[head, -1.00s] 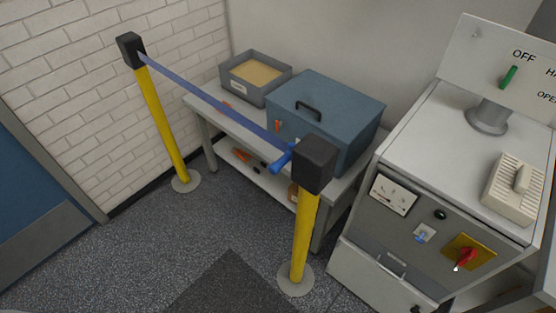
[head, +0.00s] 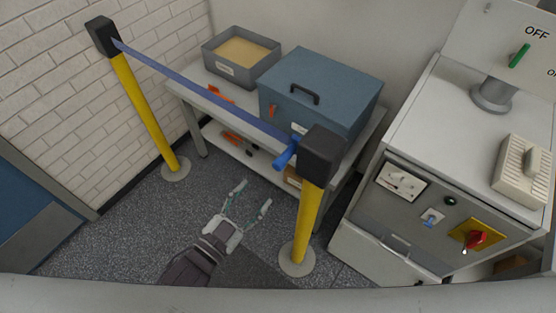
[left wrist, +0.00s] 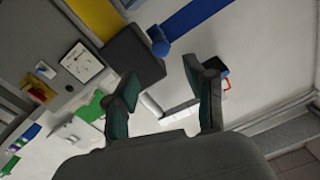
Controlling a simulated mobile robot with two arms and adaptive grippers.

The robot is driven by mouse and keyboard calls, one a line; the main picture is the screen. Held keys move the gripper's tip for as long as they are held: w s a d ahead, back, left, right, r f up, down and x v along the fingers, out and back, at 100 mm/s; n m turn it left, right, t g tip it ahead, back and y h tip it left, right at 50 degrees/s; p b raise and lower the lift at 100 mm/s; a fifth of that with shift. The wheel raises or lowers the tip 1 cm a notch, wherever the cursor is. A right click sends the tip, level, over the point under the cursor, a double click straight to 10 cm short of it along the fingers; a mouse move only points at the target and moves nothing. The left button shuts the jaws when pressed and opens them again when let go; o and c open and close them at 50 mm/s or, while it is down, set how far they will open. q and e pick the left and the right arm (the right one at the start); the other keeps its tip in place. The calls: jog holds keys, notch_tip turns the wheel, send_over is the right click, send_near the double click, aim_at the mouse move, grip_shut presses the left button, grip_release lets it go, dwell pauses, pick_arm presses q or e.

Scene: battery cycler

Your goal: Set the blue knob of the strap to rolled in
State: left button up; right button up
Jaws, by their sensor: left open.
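The blue strap (head: 190,88) is stretched between two yellow posts with black heads. The blue knob (head: 285,154) sticks out of the left side of the near post's black head (head: 321,153). In the left wrist view the knob (left wrist: 160,47) shows beside the black head (left wrist: 133,57), above the fingers. My left gripper (head: 251,202) is open and empty, to the left of and below the knob in the head view, and apart from it. Its fingers also show in the left wrist view (left wrist: 163,100). My right gripper is not in view.
The near yellow post (head: 307,220) stands on a round base. Behind the strap is a bench with a blue box (head: 320,92) and a grey tray (head: 207,60). A grey cabinet (head: 390,229) with a red switch (head: 474,240) stands at the right. The floor at left is open.

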aim_at(276, 167)
pick_arm(q)
jog(key=p+x, duration=0.1)
jog(key=x, duration=0.8)
jog(key=shift+w+d+p, duration=0.15)
jog(key=shift+w+p, duration=0.2)
jog(key=shift+w, duration=0.05)
jog(key=shift+w+d+f, duration=0.1)
jog(key=shift+w+d, duration=0.2)
jog(key=shift+w, duration=0.1)
jog(key=shift+c, duration=1)
grip_shut()
